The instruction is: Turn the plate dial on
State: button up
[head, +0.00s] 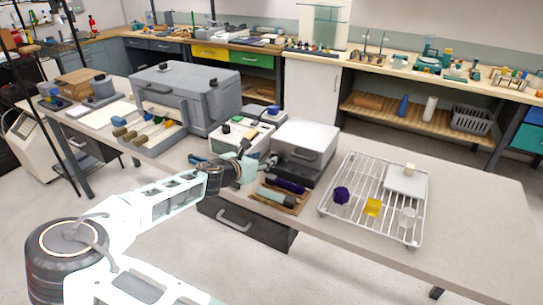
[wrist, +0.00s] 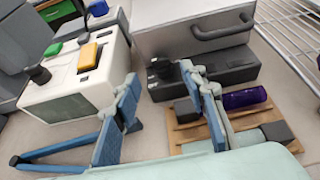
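A dark plate unit (head: 290,165) stands on the bench under a light grey box with a handle. In the wrist view, the dark unit (wrist: 215,68) carries a small black dial (wrist: 160,68) on its front, near its left end. My gripper (head: 259,163) is in front of the unit in the head view, which hides the dial. In the wrist view my gripper (wrist: 159,76) is open and empty, with blue fingers wide apart. The dial appears between the fingertips, beyond them; I cannot tell whether anything touches.
A wooden tray (wrist: 190,135) with dark and purple cylinders lies close on the right. A wire rack (head: 350,215) stands farther right. The bench's right end is clear.

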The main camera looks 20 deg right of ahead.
aim_at(275, 155)
jog(key=x, duration=0.6)
jog(key=shift+w+d+f, duration=0.15)
jog(key=shift+d+f, duration=0.05)
jog(key=shift+d, duration=0.05)
jog(key=shift+c, duration=0.6)
grip_shut()
